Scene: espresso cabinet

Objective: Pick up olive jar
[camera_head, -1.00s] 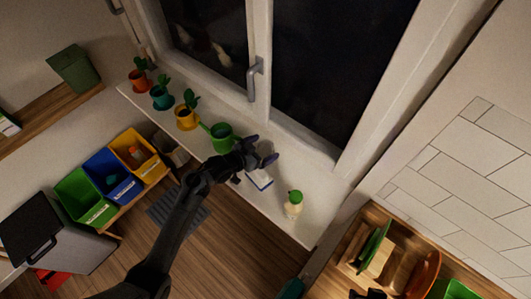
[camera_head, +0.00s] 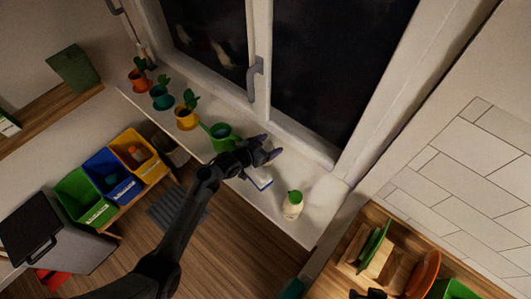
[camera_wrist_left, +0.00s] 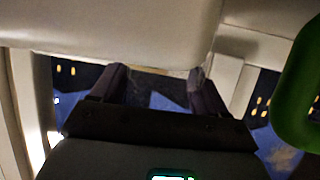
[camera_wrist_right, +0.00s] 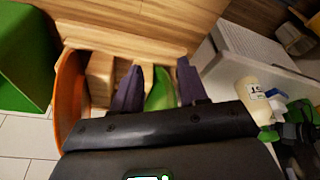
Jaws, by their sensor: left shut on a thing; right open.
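My left gripper (camera_head: 270,150) is over the white windowsill (camera_head: 318,218), beside the green watering can (camera_head: 222,134). In the left wrist view, its two fingers (camera_wrist_left: 155,90) stand apart, with dark glass and pale blue showing between them. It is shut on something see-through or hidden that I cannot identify. No jar with olives shows clearly in any view. A pale bottle with a green cap (camera_head: 292,206) stands on the sill, right of the left gripper. My right gripper (camera_wrist_right: 157,85) is open above a wooden rack with a green plate (camera_wrist_right: 161,90).
A white and blue item (camera_head: 259,179) lies on the sill under the left gripper. Several potted plants (camera_head: 186,116) line the sill's left part. The window handle (camera_head: 253,72) juts out above. An orange plate (camera_head: 425,272) stands in the rack. Free sill surrounds the bottle.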

